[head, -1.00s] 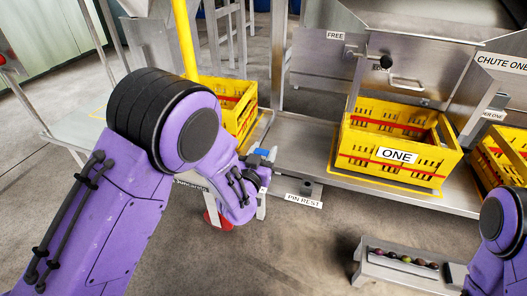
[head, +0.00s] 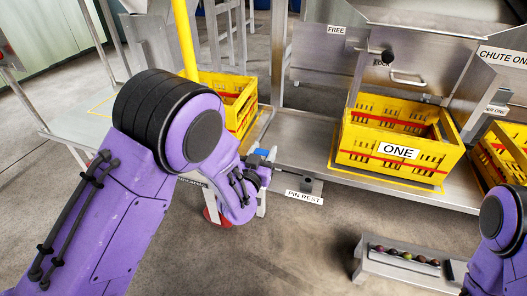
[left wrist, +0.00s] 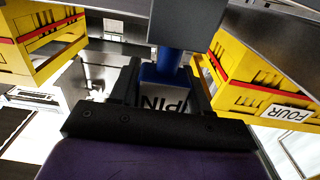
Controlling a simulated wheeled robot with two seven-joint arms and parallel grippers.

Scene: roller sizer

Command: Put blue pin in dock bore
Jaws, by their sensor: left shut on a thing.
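The blue pin (head: 264,153) is small in the head view, at the tip of my left arm, left of the yellow crate marked ONE. It also shows in the left wrist view as a blue shaft and wider blue collar (left wrist: 162,72). My left gripper (left wrist: 165,88) is shut on it, with one dark finger on each side. A grey block (left wrist: 183,22) covers the pin's far end in that view; whether they touch I cannot tell. I cannot make out the dock bore. My right gripper is outside the views.
A small dark block stands by the PIN REST label (head: 304,197) at the platform edge. Yellow crate ONE (head: 398,151) sits on the metal platform; another yellow crate (head: 249,104) stands behind my left arm. A low bench (head: 408,276) holds several small balls.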

